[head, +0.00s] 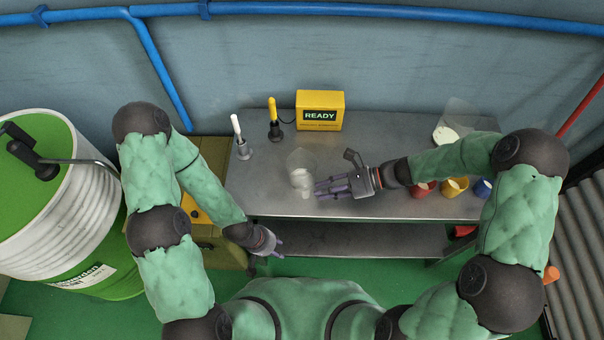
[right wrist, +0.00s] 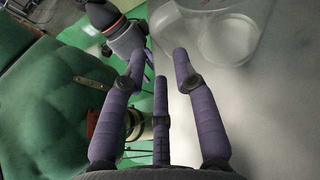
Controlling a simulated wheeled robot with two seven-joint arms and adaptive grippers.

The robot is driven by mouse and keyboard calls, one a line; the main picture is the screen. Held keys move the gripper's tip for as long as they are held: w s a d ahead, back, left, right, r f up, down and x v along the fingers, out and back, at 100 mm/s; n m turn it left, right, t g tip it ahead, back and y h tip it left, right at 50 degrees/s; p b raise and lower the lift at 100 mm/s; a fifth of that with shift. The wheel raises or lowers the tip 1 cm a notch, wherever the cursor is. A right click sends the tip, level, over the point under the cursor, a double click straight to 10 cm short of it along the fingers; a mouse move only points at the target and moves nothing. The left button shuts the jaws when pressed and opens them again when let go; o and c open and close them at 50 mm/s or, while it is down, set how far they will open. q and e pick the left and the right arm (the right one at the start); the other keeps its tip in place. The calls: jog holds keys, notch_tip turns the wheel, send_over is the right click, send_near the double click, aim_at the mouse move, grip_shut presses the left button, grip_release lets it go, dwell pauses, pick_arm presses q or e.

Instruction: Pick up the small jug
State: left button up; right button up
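The small jug (head: 301,171) is clear, with whitish contents low inside. In the right wrist view the jug (right wrist: 215,25) is at the top right, beyond the tips of the open fingers (right wrist: 160,62); I see no clear contact. My left gripper (head: 277,248) hangs low in front of the bench, away from the jug; its finger opening is too small to judge.
A larger clear container (head: 447,133) stands at the back right. Red (head: 421,189), yellow (head: 454,187) and blue (head: 483,187) cups are beside my right forearm. A yellow READY box (head: 320,110) and two upright tools (head: 241,140) are at the back. A drum (head: 75,220) stands left.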

aim_at(306, 193)
jog(key=shift+b+x, duration=1)
jog(key=shift+x, duration=1.9)
jog(key=shift+w, duration=0.15)
jog(key=shift+c, duration=0.3)
grip_shut()
